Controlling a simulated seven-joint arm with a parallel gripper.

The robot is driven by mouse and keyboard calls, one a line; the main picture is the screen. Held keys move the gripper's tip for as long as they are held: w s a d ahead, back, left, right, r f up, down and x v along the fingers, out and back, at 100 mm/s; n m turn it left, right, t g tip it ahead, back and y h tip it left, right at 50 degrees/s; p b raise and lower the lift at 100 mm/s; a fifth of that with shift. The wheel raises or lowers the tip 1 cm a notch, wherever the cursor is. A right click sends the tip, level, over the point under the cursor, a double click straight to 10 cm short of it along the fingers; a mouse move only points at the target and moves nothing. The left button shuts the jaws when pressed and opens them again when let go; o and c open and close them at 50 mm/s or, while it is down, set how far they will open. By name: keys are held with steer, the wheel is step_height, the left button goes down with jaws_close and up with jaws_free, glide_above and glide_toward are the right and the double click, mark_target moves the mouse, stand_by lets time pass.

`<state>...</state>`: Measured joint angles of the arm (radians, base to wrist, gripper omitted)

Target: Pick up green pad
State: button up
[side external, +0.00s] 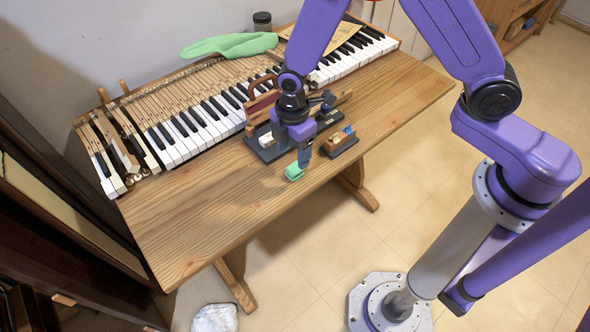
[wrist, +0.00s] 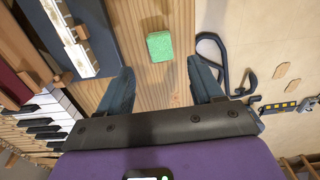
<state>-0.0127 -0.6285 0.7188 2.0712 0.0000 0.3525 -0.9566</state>
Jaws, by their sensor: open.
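The green pad (side external: 294,172) is a small block lying on the wooden table near its front edge. In the wrist view the green pad (wrist: 160,46) lies on bare wood, beyond and between my fingertips. My gripper (side external: 302,158) is just above the pad in the side external view, pointing down. In the wrist view my gripper (wrist: 163,78) is open, with one dark finger on each side and nothing between them. Part of the gripper is hidden by my wrist in the side external view.
A dark tray (side external: 266,150) stands close behind the pad. A small wooden holder (side external: 340,141) is to its right. The front left of the table (side external: 190,225) is clear.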

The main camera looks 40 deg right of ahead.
mark_target(295, 167)
steer(key=shift+s+d+f, duration=0.1)
steer(key=shift+d+f, duration=0.05)
steer(key=shift+f, duration=1.3)
steer(key=shift+d+f, duration=0.1)
steer(key=shift+f, duration=1.35)
steer(key=c, duration=1.1)
